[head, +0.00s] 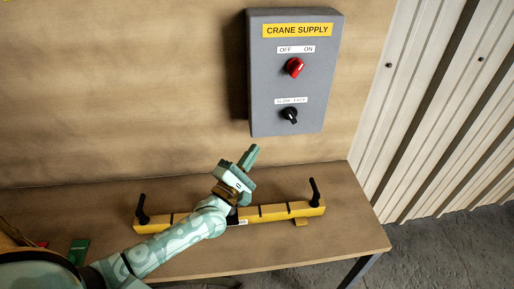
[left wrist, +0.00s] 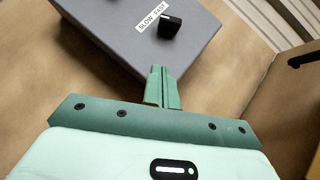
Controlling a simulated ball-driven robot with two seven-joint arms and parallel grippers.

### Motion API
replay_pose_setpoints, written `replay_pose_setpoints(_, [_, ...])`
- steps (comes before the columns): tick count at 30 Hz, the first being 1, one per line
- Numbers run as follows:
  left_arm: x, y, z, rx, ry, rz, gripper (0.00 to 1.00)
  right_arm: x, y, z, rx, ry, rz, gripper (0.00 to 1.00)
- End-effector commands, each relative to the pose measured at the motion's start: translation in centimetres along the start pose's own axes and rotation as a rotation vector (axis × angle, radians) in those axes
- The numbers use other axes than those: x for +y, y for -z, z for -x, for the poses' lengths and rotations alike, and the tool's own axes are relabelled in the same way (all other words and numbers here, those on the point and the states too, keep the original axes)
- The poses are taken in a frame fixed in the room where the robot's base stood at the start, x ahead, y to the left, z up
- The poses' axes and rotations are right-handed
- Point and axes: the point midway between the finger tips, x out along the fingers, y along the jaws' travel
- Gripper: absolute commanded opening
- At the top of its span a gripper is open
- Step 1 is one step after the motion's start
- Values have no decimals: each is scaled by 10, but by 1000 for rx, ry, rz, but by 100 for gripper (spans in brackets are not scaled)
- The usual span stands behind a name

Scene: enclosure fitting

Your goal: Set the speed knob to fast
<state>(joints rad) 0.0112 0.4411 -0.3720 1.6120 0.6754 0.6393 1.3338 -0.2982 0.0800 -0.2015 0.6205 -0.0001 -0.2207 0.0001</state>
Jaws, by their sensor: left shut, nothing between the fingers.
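The grey box (head: 298,92) marked CRANE SUPPLY is fixed to the wooden back wall. Its black speed knob (head: 290,115) sits low on the front, under a white SLOW FAST label (head: 291,100). In the left wrist view the knob (left wrist: 170,24) is at the top, right of the label (left wrist: 152,15); I cannot tell for sure which word it points to. A red OFF ON knob (head: 294,68) is above it. My left gripper (head: 252,152) is shut and empty, below and left of the box, apart from the knob. My right gripper is not in view.
A yellow bar (head: 274,213) with black upright handles (head: 314,190) lies on the wooden bench (head: 340,236) behind my left arm. A green block (head: 78,250) lies at the bench's left. Corrugated panels (head: 425,110) stand to the right. The space before the box is clear.

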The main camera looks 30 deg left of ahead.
Motion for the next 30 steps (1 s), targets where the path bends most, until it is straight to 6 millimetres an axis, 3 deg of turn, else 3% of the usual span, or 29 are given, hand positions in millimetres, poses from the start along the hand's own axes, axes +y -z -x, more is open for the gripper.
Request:
replay_pose_setpoints(3, [2,-1,-27,-1,-4,-1,0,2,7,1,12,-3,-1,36])
replay_pose_setpoints(11, [1,-1,-81,-1,-2,-1,0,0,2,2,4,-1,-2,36])
replay_pose_setpoints(12, [1,-8,-85,-1,-1,3,0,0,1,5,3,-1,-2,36])
replay_pose_setpoints(19, [1,-26,-102,0,0,1,0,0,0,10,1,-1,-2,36])
replay_pose_setpoints(30, [0,-29,-105,0,1,-1,0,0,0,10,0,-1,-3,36])
